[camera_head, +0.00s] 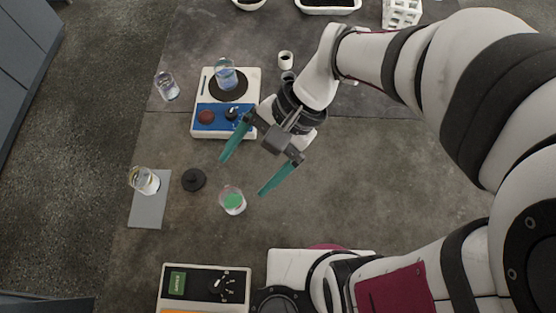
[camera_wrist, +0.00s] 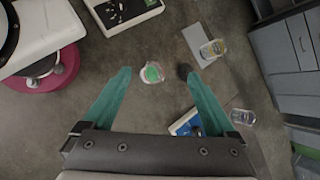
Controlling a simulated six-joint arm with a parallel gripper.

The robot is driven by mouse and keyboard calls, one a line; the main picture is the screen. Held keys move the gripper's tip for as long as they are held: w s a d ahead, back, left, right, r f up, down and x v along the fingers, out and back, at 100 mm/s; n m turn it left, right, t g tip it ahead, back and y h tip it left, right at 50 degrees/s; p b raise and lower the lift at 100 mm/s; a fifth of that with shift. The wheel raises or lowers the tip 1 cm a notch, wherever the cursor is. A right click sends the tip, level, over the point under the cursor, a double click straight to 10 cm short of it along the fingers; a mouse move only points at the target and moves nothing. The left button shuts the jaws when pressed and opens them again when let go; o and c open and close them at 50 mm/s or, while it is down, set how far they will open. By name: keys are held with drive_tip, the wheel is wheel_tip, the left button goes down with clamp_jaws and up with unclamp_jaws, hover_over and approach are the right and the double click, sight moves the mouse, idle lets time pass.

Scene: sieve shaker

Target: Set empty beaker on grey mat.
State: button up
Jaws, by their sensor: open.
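The grey mat (camera_head: 148,211) lies on the left of the table. A clear glass beaker (camera_head: 145,181) stands at its far end; it also shows in the wrist view (camera_wrist: 212,50). Whether it is empty I cannot tell. Another clear beaker (camera_head: 166,86) stands left of the hotplate and looks nearly empty. A beaker with green contents (camera_head: 232,200) stands right of the mat. My gripper (camera_head: 243,176) is open and empty above the table, close to the green beaker; in the wrist view that beaker (camera_wrist: 152,73) appears between the green fingertips.
A hotplate (camera_head: 212,118) carries a beaker of blue liquid (camera_head: 226,74). A black round knob-like piece (camera_head: 194,180) lies between the mat and the green beaker. The mat's near part is bare.

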drive_tip(key=s+d+t+h, duration=0.3)
drive_tip(key=s+d+h, duration=0.1)
drive_tip(key=d, duration=0.7)
drive_tip(key=shift+s+d+r+n, duration=0.35)
drive_tip(key=shift+s+d+n, duration=0.05)
drive_tip(key=shift+s, duration=0.1)
